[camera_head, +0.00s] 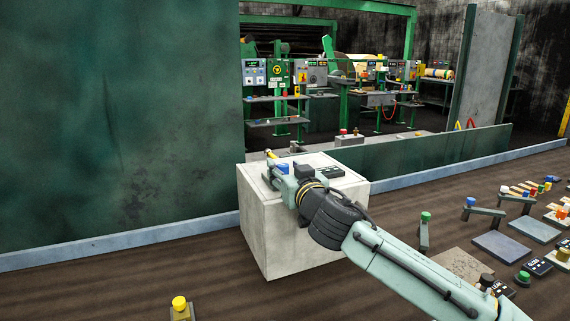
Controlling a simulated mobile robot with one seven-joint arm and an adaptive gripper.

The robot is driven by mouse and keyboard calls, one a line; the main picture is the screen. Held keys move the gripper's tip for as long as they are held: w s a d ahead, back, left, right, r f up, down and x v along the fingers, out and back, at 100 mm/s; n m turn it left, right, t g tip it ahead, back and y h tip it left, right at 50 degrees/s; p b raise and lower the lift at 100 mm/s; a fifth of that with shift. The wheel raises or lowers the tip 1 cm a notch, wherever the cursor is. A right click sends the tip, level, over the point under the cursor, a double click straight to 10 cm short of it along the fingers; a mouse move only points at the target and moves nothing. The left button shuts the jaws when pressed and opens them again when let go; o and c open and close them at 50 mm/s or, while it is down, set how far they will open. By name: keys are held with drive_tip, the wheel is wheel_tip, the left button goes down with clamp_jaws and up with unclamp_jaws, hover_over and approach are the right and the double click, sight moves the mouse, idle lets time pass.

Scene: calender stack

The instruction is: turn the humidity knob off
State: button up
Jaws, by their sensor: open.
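My arm reaches from the lower right to a pale box-shaped block (262,229) in the middle of the view. My gripper (271,160) is at the arm's far end, over the block's top left side, and is open; nothing shows held in it. A blue piece (283,168) shows close beside the gripper, and a dark panel (330,172) with small light marks lies on the block's top to the right. I cannot tell which part is the humidity knob; no label is readable and my arm hides part of the block's top.
A large dark green wall (110,130) stands at left behind the block. A low green barrier (430,155) runs behind at right. Several buttons, levers and plates lie on the brown surface at right, including a grey plate (502,246). A yellow button (180,303) is at bottom left.

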drive_tip(key=shift+w+a, duration=0.1)
drive_tip(key=shift+w, duration=0.25)
drive_tip(key=shift+c, duration=0.4)
clamp_jaws()
